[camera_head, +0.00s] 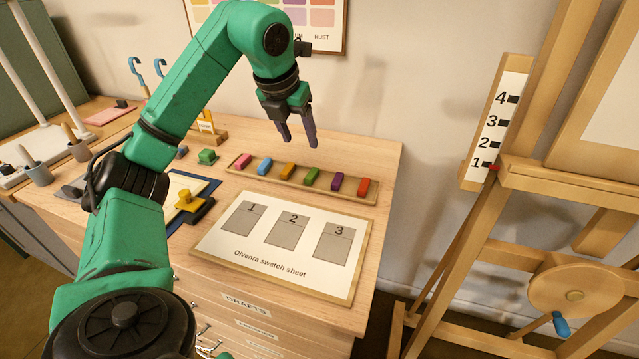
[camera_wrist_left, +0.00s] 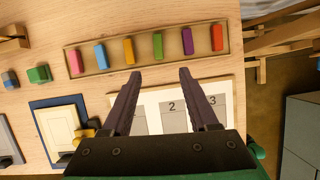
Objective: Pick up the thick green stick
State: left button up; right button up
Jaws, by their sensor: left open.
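The thick green stick (camera_head: 311,177) lies in a shallow wooden tray (camera_head: 341,196) on the table, in a row of coloured sticks. It sits between the orange stick (camera_head: 287,170) and the purple stick (camera_head: 337,182). In the left wrist view the green stick (camera_wrist_left: 158,45) lies ahead of the fingertips, between their lines. My left gripper (camera_head: 297,143) is open and empty, above the table and apart from the tray; its two dark fingers also show in the left wrist view (camera_wrist_left: 159,75). My right gripper is not in view.
Pink (camera_head: 243,161), blue (camera_head: 264,165) and red (camera_head: 363,188) sticks share the tray. A swatch sheet (camera_head: 270,268) numbered 1 to 3 lies in front. A green block (camera_head: 207,156) stands to the left. A wooden easel (camera_head: 535,180) stands at the right, beyond the table edge.

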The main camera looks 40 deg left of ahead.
aim_at(311, 174)
pick_arm(q)
jog(key=x, duration=1.4)
jog(key=shift+a, duration=0.15)
jog(key=shift+s, duration=0.1)
grip_shut()
